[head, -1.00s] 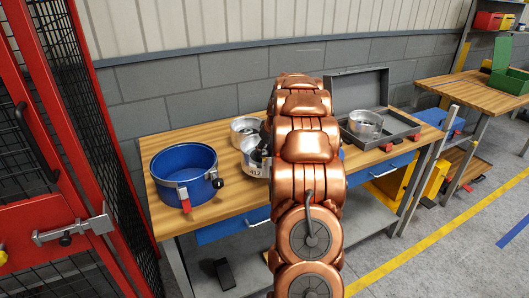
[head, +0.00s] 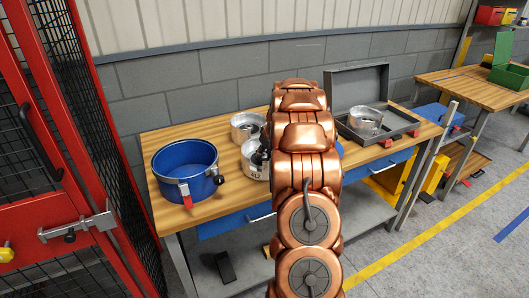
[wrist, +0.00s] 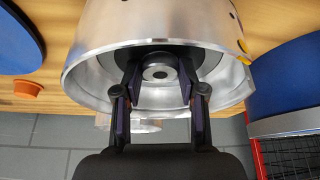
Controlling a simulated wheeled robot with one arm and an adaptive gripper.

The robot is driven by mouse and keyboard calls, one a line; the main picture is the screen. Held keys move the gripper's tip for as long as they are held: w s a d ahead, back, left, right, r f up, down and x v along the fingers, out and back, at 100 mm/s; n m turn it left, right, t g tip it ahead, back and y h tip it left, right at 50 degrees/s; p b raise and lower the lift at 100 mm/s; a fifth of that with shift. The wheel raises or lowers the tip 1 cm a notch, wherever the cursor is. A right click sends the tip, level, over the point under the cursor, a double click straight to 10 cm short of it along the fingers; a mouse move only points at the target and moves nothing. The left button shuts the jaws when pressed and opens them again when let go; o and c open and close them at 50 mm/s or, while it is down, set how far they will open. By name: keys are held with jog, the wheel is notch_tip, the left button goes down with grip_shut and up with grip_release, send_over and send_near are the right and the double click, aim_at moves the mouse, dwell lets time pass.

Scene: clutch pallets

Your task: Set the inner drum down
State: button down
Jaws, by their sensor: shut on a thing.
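The inner drum (wrist: 90,72) is a silver metal cup with a dark hub in the middle. It fills the upper middle of the wrist view, its open side toward the camera. My gripper (wrist: 162,85) is shut on the dark hub inside the drum. In the head view the drum (head: 251,172) shows just left of my copper arm, over the wooden bench (head: 225,200); the arm hides its right side and most of the gripper. I cannot tell whether its underside touches the bench top.
A blue pot (head: 180,185) with a clamp stands left of the drum. Another silver drum (head: 243,122) stands close behind. A grey open case (head: 395,125) holding a clear-looking metal cup (head: 365,118) is on the right. A red mesh cage (head: 45,225) borders the left.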

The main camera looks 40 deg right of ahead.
jog(key=shift+w+r, duration=0.1)
jog(key=c, duration=0.7)
grip_release()
jog(key=shift+o, duration=0.2)
jog(key=b+v, duration=0.3)
jog(key=v, duration=0.9)
jog(key=shift+b, duration=0.4)
